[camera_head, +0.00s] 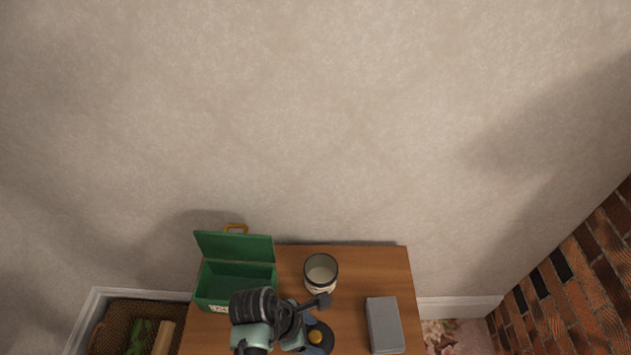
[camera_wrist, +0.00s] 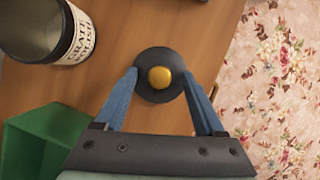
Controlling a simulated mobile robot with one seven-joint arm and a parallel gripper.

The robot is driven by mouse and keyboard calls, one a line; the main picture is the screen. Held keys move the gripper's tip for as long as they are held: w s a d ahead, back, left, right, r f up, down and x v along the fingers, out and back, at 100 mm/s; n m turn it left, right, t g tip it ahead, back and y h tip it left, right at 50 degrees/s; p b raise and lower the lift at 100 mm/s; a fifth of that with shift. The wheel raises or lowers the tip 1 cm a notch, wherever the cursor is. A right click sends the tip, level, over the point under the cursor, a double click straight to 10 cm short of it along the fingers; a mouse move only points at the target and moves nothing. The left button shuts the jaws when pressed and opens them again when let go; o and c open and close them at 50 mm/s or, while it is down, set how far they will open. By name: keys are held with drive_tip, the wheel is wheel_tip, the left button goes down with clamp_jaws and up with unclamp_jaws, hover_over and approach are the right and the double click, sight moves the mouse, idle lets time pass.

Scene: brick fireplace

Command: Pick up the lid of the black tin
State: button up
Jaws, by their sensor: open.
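The black tin's lid is a round black disc (camera_wrist: 158,56) with a yellow knob (camera_wrist: 160,78), lying flat on the wooden table. In the head view the lid (camera_head: 327,343) is near the table's front, partly covered by my arm. My gripper (camera_wrist: 160,74) is open, its two blue fingers either side of the knob and over the lid's edges. I cannot tell whether the fingers touch the lid. The open black tin (camera_wrist: 32,28) with a white label stands upright at upper left in the wrist view. In the head view the tin (camera_head: 320,276) is behind the lid.
An open green box (camera_head: 235,248) is at the left of the table (camera_head: 345,255), beside my arm; its corner (camera_wrist: 28,140) shows in the wrist view. A grey block (camera_head: 384,325) lies at the right. The wall is behind, and a floral surface (camera_wrist: 275,85) lies past the table edge.

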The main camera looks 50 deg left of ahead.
clamp_jaws()
idle(0.3)
